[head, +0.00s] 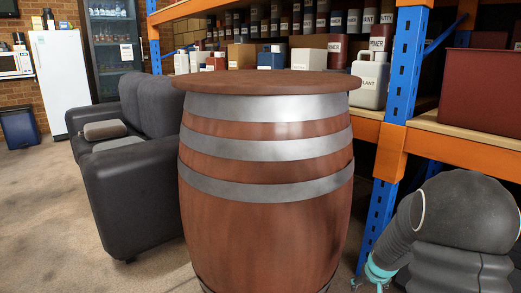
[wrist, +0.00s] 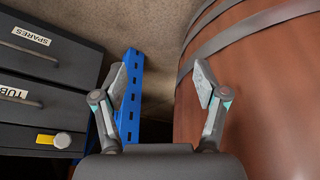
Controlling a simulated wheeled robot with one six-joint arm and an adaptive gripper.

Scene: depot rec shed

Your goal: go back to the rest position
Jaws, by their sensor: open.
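My gripper (wrist: 158,84) is open and empty in the wrist view, its two fingers spread apart. Between and beyond the fingers are a blue rack post (wrist: 131,85) and bare floor. A wooden barrel (wrist: 268,75) with grey hoops fills the right side of that view, close to the right finger. In the head view the barrel (head: 265,222) stands upright in the middle, with a bare round top (head: 265,82). My dark arm shows at the lower right of the head view; the gripper's fingers are not clearly seen there.
Blue and orange racking (head: 402,95) with bottles, cans and boxes stands behind and right of the barrel. A dark sofa (head: 135,195) is close on its left. Dark drawers (wrist: 50,60) are at left in the wrist view. Open floor (head: 35,220) lies at far left.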

